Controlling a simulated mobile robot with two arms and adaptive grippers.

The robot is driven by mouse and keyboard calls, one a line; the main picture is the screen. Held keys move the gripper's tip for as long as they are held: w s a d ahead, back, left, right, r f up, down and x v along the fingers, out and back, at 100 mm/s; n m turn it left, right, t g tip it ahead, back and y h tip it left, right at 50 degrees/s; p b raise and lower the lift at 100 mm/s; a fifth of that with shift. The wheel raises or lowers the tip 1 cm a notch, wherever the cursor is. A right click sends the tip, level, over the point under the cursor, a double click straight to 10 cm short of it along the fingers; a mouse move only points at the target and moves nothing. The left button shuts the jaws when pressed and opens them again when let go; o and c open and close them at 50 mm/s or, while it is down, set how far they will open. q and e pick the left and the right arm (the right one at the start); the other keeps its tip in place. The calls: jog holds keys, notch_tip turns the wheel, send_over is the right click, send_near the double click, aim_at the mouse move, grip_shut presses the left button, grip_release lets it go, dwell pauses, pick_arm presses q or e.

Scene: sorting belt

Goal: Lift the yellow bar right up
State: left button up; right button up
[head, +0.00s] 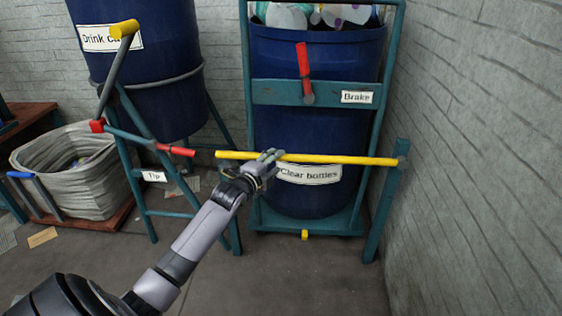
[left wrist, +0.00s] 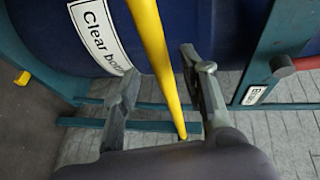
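The yellow bar (head: 340,159) lies nearly level across the front of the clear bottles bin (head: 315,120), hinged at its right end on a teal post (head: 388,205). My left gripper (head: 270,157) is at the bar, left of its middle. In the left wrist view the yellow bar (left wrist: 152,40) passes between the two parted fingers of my left gripper (left wrist: 160,65), with gaps on both sides. The gripper is open, and whether the bar lies fully inside its grasp is hard to tell. My right gripper is not in view.
A red brake lever (head: 303,62) points up above the bar. To the left are a drink can bin (head: 150,90), a yellow-ended handle (head: 118,50), a red tip lever (head: 176,150) and a woven sack (head: 75,180). A brick wall (head: 470,180) stands close on the right.

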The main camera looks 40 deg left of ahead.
aim_at(280, 159)
pick_arm(q)
jog(key=shift+b+x, duration=0.7)
jog(key=shift+x, duration=1.65)
jog(key=shift+c, duration=0.2)
jog(key=shift+d+f, duration=0.1)
grip_shut()
